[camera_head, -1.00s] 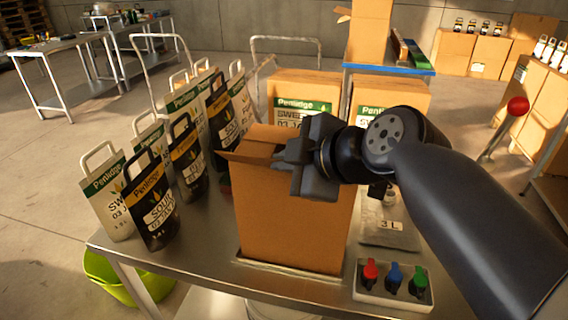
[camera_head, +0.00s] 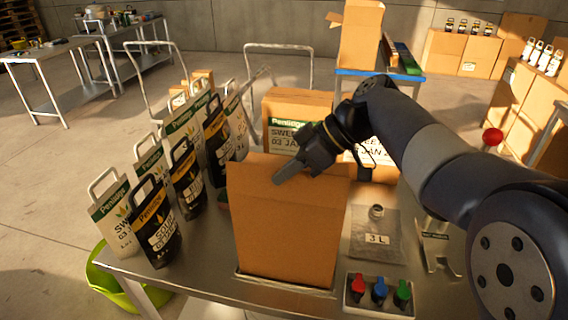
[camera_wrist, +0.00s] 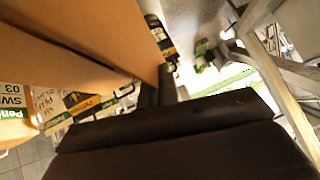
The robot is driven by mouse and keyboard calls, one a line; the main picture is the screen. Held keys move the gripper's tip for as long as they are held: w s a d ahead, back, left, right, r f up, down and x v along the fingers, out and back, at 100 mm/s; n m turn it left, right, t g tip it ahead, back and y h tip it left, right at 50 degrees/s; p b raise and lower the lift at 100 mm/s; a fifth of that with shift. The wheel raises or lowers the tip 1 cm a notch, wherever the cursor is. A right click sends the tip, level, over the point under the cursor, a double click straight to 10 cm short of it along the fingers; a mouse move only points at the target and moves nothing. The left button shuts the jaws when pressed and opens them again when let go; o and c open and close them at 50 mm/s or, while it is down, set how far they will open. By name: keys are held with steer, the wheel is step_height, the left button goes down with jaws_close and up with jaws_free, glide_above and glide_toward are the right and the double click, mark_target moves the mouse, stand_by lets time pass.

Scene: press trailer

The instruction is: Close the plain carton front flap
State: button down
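The plain brown carton (camera_head: 288,235) stands upright near the front of the metal table. A slanted panel, which looks like its front flap (camera_head: 300,190), spans the upper front; I cannot tell its exact angle. My gripper (camera_head: 282,177) reaches in from the right over the carton's top, its dark fingers pointing down-left at this panel's upper edge. The fingers are together and hold nothing visible; whether they touch the cardboard is unclear. In the wrist view, the fingers (camera_wrist: 158,92) lie close together beside a brown cardboard surface (camera_wrist: 75,50), and the carton's inside is hidden.
Several Penledge bags (camera_head: 158,225) stand left of the carton. Printed cartons (camera_head: 290,115) stand behind it. A clear 3 L bag (camera_head: 376,235) and a tray with red, blue and green knobs (camera_head: 378,293) lie to its right.

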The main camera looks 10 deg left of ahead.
steer(key=shift+w+d+f+m+g+y+p, duration=0.1)
steer(key=shift+w+f+m+g+y+p, duration=0.2)
steer(key=shift+w+m+g+p, duration=0.5)
steer(key=shift+w+f+m+g+y+p, duration=0.25)
steer(key=shift+w+f+m+g+p, duration=0.15)
steer(key=shift+g+p, duration=0.7)
steer(key=shift+w+d+f+m+g+y+p, duration=0.1)
steer(key=shift+w+f+m+g+y+p, duration=0.2)
steer(key=shift+w+m+g+p, duration=0.5)
steer(key=shift+s+f+g, duration=0.1)
steer(key=shift+s+g, duration=0.1)
steer(key=shift+g, duration=0.1)
steer(key=c, duration=1.6)
jaws_free()
steer(key=shift+a, duration=0.1)
steer(key=shift+c, duration=0.2)
steer(key=b+v, duration=0.1)
steer(key=v, duration=0.6)
steer(key=shift+w, duration=0.1)
steer(key=shift+r, duration=0.25)
